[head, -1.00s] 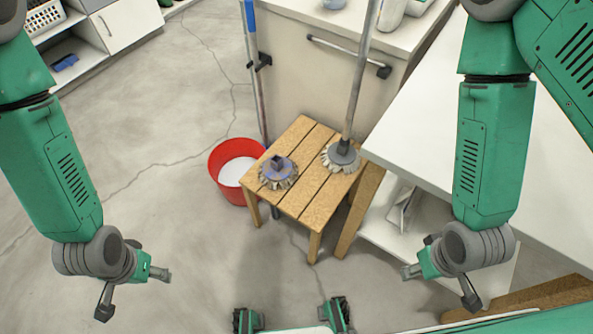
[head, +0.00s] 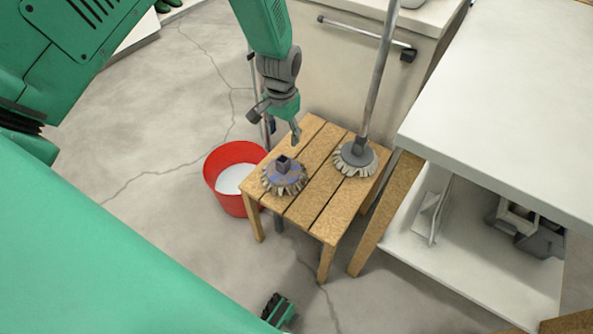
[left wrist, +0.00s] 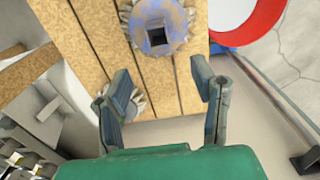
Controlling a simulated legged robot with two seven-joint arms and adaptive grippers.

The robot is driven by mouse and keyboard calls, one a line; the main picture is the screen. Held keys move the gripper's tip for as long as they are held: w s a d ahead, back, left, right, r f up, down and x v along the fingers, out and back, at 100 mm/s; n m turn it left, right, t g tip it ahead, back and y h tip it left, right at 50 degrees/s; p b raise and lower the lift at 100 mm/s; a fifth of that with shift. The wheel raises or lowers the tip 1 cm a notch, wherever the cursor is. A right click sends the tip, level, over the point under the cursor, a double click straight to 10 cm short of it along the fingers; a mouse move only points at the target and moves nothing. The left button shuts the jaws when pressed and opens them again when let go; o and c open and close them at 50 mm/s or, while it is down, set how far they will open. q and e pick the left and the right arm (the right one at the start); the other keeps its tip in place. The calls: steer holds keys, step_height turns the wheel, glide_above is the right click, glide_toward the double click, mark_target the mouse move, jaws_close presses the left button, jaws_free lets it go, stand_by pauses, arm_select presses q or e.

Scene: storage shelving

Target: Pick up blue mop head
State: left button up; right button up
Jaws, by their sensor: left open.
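The blue mop head (head: 291,181), a round blue-grey hub with a square socket and a pale fringe, lies on the left part of a small wooden slatted table (head: 330,207). My left gripper (head: 292,132) is open and empty, above the table's back edge, behind the mop head and apart from it. In the left wrist view the blue mop head (left wrist: 157,38) is at the top, beyond the fingertips of the open gripper (left wrist: 163,82).
A grey mop head (head: 355,162) with a long upright handle (head: 380,75) stands on the table's right side. A red bucket (head: 213,181) stands left of the table. A white counter (head: 500,110) is close on the right, a cabinet behind.

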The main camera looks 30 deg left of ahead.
mark_target(283, 165)
arm_select(q)
step_height(283, 165, down, 7)
steer(key=shift+s+r+b, duration=0.1)
steer(key=shift+r+b, duration=0.05)
steer(key=shift+b, duration=0.7)
steer(key=shift+a+f, duration=0.1)
steer(key=shift+f, duration=0.3)
steer(key=f+b, duration=0.1)
steer(key=f, duration=0.1)
steer(key=s+f+b, duration=0.1)
steer(key=f, duration=0.1)
steer(key=shift+f, duration=0.15)
steer(key=shift+w+f, duration=0.1)
steer(key=shift+f, duration=0.25)
jaws_close()
